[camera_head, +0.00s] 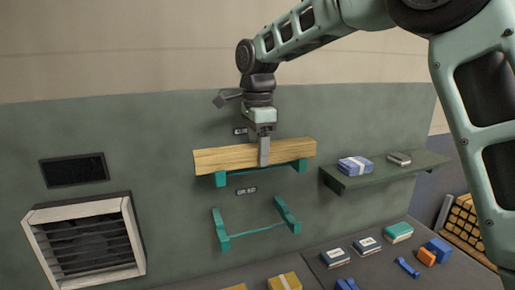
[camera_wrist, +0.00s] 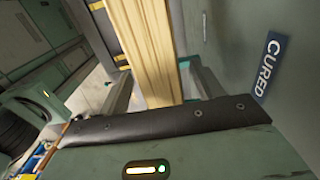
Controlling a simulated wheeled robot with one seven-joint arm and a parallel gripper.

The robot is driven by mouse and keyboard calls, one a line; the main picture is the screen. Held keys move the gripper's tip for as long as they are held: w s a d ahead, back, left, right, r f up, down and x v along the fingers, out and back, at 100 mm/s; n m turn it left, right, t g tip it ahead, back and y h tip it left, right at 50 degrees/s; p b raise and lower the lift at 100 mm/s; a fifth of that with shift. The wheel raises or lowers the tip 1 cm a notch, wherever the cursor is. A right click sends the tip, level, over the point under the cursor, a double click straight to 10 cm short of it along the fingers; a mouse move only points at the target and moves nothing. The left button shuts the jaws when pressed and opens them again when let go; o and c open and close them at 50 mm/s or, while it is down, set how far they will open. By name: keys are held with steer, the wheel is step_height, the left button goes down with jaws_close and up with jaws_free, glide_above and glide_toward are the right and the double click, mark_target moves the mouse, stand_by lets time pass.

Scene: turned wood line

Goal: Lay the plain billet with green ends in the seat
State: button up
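A long plain wooden billet (camera_head: 225,159) lies level across the upper teal bracket pair (camera_head: 221,180) on the green wall. It touches the bracket or hangs just above it; I cannot tell which. My gripper (camera_head: 264,152) points down over the billet, right of its middle, one finger in front of it. In the wrist view, the billet (camera_wrist: 149,50) runs between my two fingertips (camera_wrist: 156,72), which appear to close on its sides. No green shows on the billet's visible end. A sign (camera_wrist: 268,65) beside it reads "CURED".
A lower teal bracket pair (camera_head: 254,232) is empty below a small label (camera_head: 246,190). A shelf (camera_head: 402,170) at right holds a blue pack (camera_head: 356,166) and a small grey item. Several boxes lie on the counter (camera_head: 300,263) below. A louvred vent (camera_head: 85,240) is at left.

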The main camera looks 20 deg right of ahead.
step_height(320, 180, up, 17)
steer(key=b, duration=0.1)
steer(key=shift+r, duration=0.2)
stand_by(0.5)
steer(key=s+a+f+n+b, duration=0.2)
steer(key=s+a+f+n, duration=0.25)
steer(key=f, duration=0.25)
steer(key=s+a+f+n+y+b, duration=0.1)
steer(key=s+a+f+n+b, duration=0.15)
steer(key=s+f+n, duration=0.35)
steer(key=s+a+f+n+b, duration=0.2)
steer(key=s+a+f+n, duration=0.2)
steer(key=f, duration=0.4)
steer(key=s+d+f+n+b, duration=0.2)
steer(key=s+f+n, duration=0.3)
steer(key=s+f, duration=0.4)
steer(key=s+d+f+n+b, duration=0.1)
steer(key=s+d+f+n, duration=0.1)
steer(key=s+f+n, duration=0.4)
steer(key=s+f, duration=0.4)
steer(key=shift+d+f+b, duration=0.15)
steer(key=shift+d+b, duration=0.2)
steer(key=shift+b, duration=0.05)
